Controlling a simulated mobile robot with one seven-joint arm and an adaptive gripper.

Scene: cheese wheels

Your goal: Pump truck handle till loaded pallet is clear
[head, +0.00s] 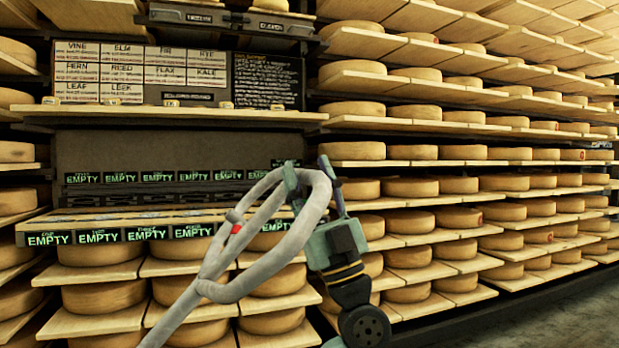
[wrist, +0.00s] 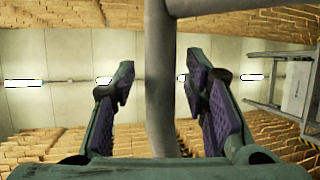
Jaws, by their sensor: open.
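The truck handle (head: 212,270) is a grey loop on a shaft, rising from the bottom of the head view and leaning right. In the wrist view my gripper (wrist: 160,80) is open, and a grey bar (wrist: 159,100) runs upright between the purple pads, with gaps visible on both sides. The truck body, forks and loaded pallet are not in view.
Wooden shelves (head: 440,189) with many cheese wheels fill the wall. A dark rack with "EMPTY" labels (head: 98,236) and a board of name cards (head: 140,72) stand behind the handle. Grey floor (head: 560,310) shows free at lower right. A metal ladder-like frame (wrist: 273,88) shows in the wrist view.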

